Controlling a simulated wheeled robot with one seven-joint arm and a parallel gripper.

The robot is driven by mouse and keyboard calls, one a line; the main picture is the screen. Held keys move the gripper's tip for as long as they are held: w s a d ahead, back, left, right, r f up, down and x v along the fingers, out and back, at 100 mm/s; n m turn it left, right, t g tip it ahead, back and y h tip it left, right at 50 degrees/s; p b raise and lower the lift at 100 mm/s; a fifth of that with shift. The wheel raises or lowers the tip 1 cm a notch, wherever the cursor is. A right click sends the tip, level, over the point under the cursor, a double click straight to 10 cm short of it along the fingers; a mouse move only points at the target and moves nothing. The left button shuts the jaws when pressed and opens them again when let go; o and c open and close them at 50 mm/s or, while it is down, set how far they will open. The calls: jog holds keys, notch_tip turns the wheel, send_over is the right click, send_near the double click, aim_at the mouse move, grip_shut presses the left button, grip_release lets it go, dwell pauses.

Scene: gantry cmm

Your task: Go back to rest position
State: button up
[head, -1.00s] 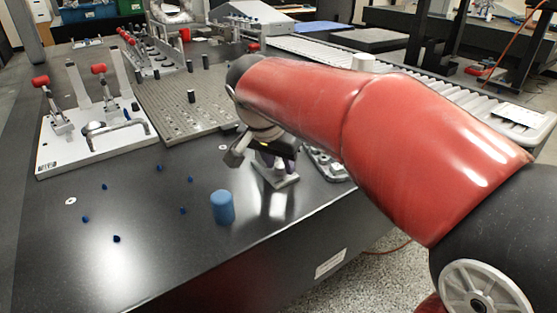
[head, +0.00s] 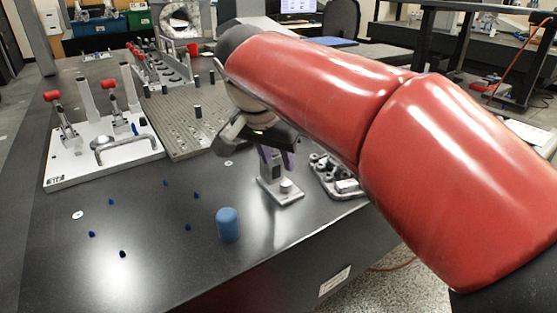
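My gripper (head: 277,160) hangs below the end of my red arm, over the near right part of the dark table (head: 150,260). Purple parts show at its fingers. My arm and wrist cover much of it, so I cannot tell its opening. A small grey metal bracket (head: 281,194) with a flat base stands on the table just below the gripper. I cannot tell whether they touch. A blue cylinder (head: 228,225) stands upright to the left of the bracket, apart from the gripper.
A white fixture plate (head: 75,172) with red-tipped clamps and a handle lies at the left. A grey perforated plate (head: 185,132) lies behind. A metal part with holes (head: 335,178) sits right of the bracket. Several small dark blue pieces (head: 122,254) lie on the open table front.

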jog(key=s+d+f+n+t+y, duration=0.1)
jog(key=s+d+f+n, duration=0.4)
jog(key=s+d+f, duration=0.8)
jog(key=s+d+y, duration=0.1)
jog(key=s+d, duration=0.2)
jog(key=s, duration=0.1)
jog(key=shift+s+f+n+t, duration=0.25)
jog(key=shift+f+n+t, duration=0.05)
jog(key=shift+t, duration=0.1)
